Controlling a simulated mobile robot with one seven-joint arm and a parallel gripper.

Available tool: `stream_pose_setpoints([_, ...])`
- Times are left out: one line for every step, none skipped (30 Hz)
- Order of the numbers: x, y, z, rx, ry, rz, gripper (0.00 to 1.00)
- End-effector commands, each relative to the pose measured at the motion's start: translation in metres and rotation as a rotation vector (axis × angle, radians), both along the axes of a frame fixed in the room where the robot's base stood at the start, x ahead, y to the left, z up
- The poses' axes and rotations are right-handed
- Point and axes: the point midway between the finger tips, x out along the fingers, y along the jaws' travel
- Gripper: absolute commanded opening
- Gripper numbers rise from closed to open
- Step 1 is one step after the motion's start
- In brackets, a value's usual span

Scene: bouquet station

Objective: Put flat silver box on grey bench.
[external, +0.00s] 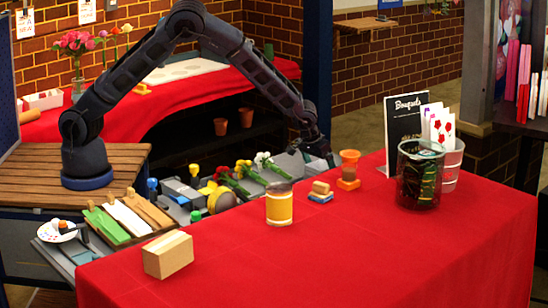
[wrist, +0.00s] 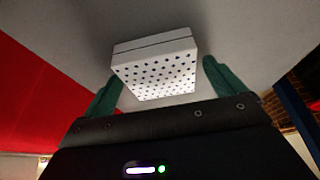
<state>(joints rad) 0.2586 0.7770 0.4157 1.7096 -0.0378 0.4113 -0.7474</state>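A pale, flat box (wrist: 155,62) with rows of dark dots on one face shows in the wrist view; it may be the flat silver box. It lies beyond my fingertips over a grey surface (wrist: 235,25). My gripper (wrist: 163,72) has its two green fingers spread wide, one on each side of the box, with a gap visible at the right. In the external view my gripper (external: 320,158) reaches down behind the red table, over the far end of the low grey bench (external: 292,168). I cannot make out the box there.
Flowers (external: 235,186) and tools crowd the bench left of my gripper.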

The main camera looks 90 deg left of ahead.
Motion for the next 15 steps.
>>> stream_pose_setpoints([0.000, 0.000, 0.000, 0.000, 0.000, 0.000, 0.94])
stream_pose_setpoints([0.000, 0.000, 0.000, 0.000, 0.000, 0.000, 0.94])
stream_pose_setpoints([0.000, 0.000, 0.000, 0.000, 0.000, 0.000, 0.94])
stream_pose_setpoints([0.000, 0.000, 0.000, 0.000, 0.000, 0.000, 0.94])
stream_pose_setpoints([0.000, 0.000, 0.000, 0.000, 0.000, 0.000, 0.94])
stream_pose_setpoints([0.000, 0.000, 0.000, 0.000, 0.000, 0.000, 0.94])
stream_pose_setpoints([0.000, 0.000, 0.000, 0.000, 0.000, 0.000, 0.94])
stream_pose_setpoints([0.000, 0.000, 0.001, 0.000, 0.000, 0.000, 0.94])
stream_pose_setpoints([0.000, 0.000, 0.003, 0.000, 0.000, 0.000, 0.94])
stream_pose_setpoints([0.000, 0.000, 0.004, -0.001, -0.001, 0.000, 0.94])
stream_pose_setpoints([-0.001, -0.001, 0.006, -0.001, -0.001, 0.000, 0.94])
stream_pose_setpoints([-0.002, -0.002, 0.010, 0.000, -0.001, 0.000, 0.94])
stream_pose_setpoints([-0.003, -0.003, 0.013, 0.000, -0.001, 0.000, 0.94])
stream_pose_setpoints([-0.004, -0.004, 0.017, 0.000, -0.001, 0.000, 0.94])
stream_pose_setpoints([-0.005, -0.006, 0.023, 0.000, -0.003, -0.001, 0.94])
